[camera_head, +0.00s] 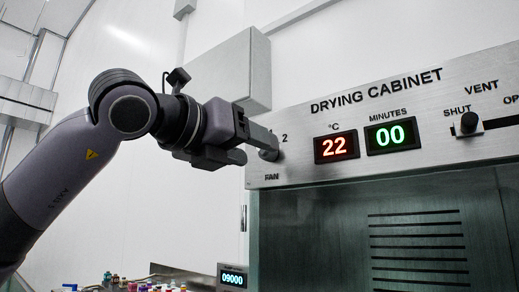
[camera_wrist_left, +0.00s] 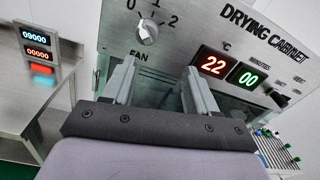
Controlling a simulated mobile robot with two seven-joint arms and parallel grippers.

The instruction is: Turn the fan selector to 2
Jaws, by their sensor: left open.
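The fan selector is a round knob (camera_wrist_left: 147,32) on the drying cabinet's steel front panel (camera_wrist_left: 200,30), above the word FAN. In the left wrist view the numbers 1 and 2 show around its upper side, and a pale mark lies near its upper left edge. Its exact setting is hard to read. In the head view the knob (camera_head: 269,151) is partly hidden behind my left gripper's fingers. My left gripper (camera_head: 256,145) is open and empty, with its fingers pointing at the panel close to the knob. In the wrist view the fingers (camera_wrist_left: 158,75) appear below the knob.
The red display (camera_head: 336,147) reads 22 and the green one (camera_head: 391,135) reads 00. A vent slider (camera_head: 469,122) sits at SHUT on the right. A grey box (camera_head: 235,70) hangs on the wall behind my arm. Several coloured-cap bottles (camera_head: 145,287) stand low down beside a display reading 09000 (camera_head: 232,278).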

